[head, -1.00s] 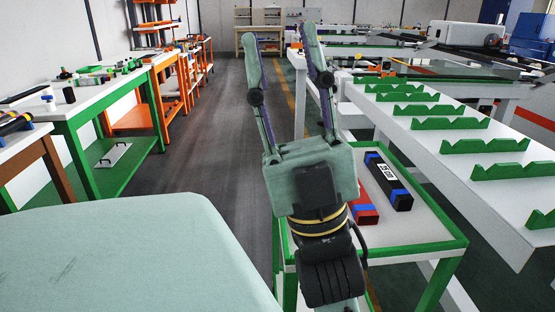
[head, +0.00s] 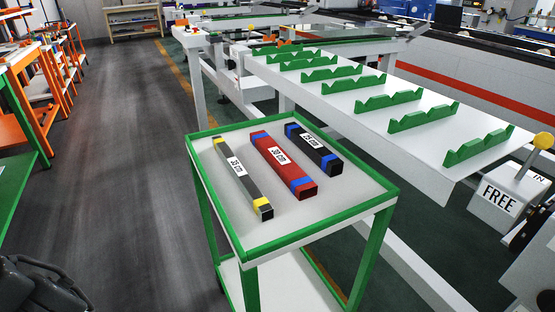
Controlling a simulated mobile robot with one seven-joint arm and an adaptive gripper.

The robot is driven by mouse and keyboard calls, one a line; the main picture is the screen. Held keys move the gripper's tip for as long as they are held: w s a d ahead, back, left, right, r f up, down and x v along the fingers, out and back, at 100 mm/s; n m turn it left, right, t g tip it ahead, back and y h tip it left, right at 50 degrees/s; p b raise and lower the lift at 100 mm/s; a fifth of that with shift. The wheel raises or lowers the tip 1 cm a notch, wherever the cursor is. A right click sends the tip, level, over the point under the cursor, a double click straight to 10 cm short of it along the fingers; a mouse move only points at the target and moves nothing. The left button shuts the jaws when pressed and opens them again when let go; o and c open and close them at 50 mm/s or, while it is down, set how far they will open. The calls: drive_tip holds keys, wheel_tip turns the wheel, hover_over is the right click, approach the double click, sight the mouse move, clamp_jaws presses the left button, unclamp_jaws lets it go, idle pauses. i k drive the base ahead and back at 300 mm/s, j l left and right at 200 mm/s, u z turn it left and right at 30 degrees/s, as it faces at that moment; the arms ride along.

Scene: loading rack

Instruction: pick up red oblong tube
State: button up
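The red oblong tube (head: 291,174) has blue bands near its ends and a white label. It lies on the white top of a green-edged cart (head: 229,204). It is the middle one of three tubes. A grey tube with yellow bands (head: 247,185) lies to its left, and a black tube with blue bands (head: 322,155) lies to its right. All three lie roughly parallel, with gaps between them.
A white rack table (head: 365,110) with several green notched holders stands close behind and right of the cart. A white box marked FREE (head: 497,204) is at the right. The floor left of the cart is clear. Workbenches line the far left.

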sight(302, 186)
drive_tip(key=i+l+u, duration=0.15)
drive_tip(key=i+l, duration=0.8)
